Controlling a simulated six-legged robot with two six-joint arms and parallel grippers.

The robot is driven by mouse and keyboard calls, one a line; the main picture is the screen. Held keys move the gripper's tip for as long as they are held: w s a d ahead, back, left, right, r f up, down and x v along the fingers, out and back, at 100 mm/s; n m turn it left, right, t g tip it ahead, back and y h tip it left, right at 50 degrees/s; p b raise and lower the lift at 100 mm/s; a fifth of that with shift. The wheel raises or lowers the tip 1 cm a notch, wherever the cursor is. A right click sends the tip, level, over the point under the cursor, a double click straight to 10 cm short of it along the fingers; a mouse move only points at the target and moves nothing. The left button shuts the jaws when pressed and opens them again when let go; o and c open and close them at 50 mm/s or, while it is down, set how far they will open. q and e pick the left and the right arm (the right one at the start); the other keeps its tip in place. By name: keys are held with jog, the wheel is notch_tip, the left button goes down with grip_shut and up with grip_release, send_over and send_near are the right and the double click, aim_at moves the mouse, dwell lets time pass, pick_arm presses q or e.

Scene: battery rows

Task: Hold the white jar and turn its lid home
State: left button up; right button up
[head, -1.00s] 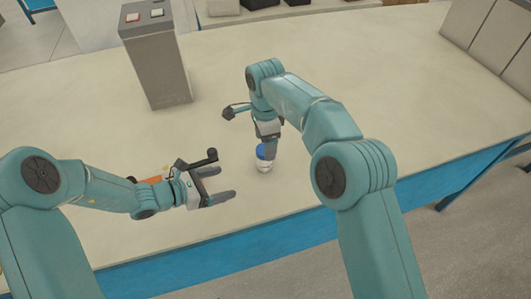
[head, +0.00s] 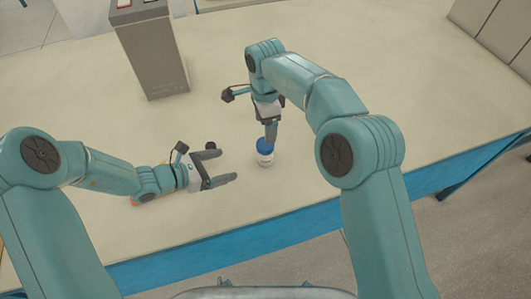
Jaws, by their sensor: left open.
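The white jar (head: 265,159) stands upright on the table near its front edge, with a blue lid (head: 264,145) on its top. How far the lid is seated cannot be told. My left gripper (head: 224,164) is open and empty, to the left of the jar and pointing towards it, with a gap between them. My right gripper (head: 270,135) points down at the blue lid from above. One finger overlaps the lid in the picture; whether the jaws grip it cannot be told.
A grey box-shaped post (head: 150,58) stands on the table (head: 340,75) at the back left. An orange thing (head: 135,202) lies mostly hidden under my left arm. Grey panels (head: 495,35) stand at the right. The middle of the table behind the jar is clear.

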aim_at(258, 156)
pick_arm(q)
jog(key=x, duration=1.4)
jog(key=shift+w+d+f, duration=0.1)
jog(key=shift+d+f, duration=0.05)
jog(key=shift+d, duration=0.2)
jog(key=shift+w+d+f, duration=0.2)
jog(key=shift+w+d, duration=0.15)
jog(key=shift+d, duration=0.1)
pick_arm(e)
jog(key=shift+a, duration=0.1)
